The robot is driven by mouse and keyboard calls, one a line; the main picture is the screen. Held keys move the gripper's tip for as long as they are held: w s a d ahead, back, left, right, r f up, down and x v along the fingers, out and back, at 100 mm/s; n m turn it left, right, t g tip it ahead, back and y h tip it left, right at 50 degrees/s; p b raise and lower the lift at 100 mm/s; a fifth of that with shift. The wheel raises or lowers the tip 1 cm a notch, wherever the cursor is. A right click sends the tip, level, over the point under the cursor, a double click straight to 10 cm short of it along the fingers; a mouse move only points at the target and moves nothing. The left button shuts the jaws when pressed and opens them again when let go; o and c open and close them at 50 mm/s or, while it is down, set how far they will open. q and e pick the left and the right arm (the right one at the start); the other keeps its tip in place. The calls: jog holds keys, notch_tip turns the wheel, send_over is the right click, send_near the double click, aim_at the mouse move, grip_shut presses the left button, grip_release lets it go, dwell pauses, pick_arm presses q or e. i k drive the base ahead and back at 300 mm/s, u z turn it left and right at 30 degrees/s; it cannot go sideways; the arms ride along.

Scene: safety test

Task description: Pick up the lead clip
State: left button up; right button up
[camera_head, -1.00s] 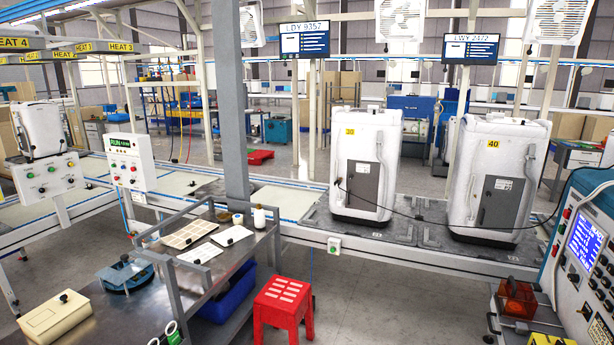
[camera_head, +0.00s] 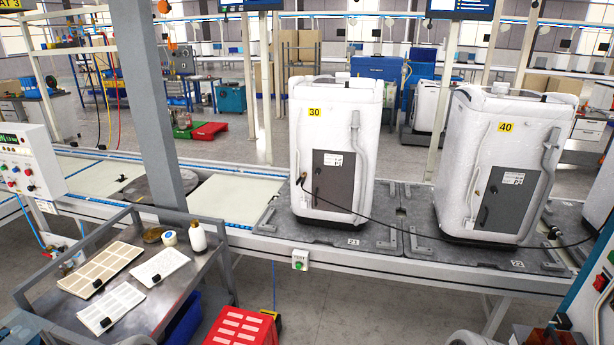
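A thin black lead (camera_head: 400,226) hangs across the fronts of two white wrapped units. Its left end meets a small dark piece, seemingly the lead clip (camera_head: 302,179), at the left edge of the grey panel on unit 30 (camera_head: 346,110). The clip is too small to tell how it is fastened. The lead sags past unit 40 (camera_head: 490,130) and runs right toward the blue-green test console (camera_head: 603,265).
Both units stand on dark pallets (camera_head: 390,236) on a conveyor. A grey post (camera_head: 150,100) rises behind the cart. Grey floor shows between stool and console.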

aim_at(302, 178)
jog(key=z, duration=1.2)
jog(key=i, duration=0.7)
jog(key=u, duration=1.15)
jog(key=i, duration=1.65)
jog(key=z, duration=0.3)
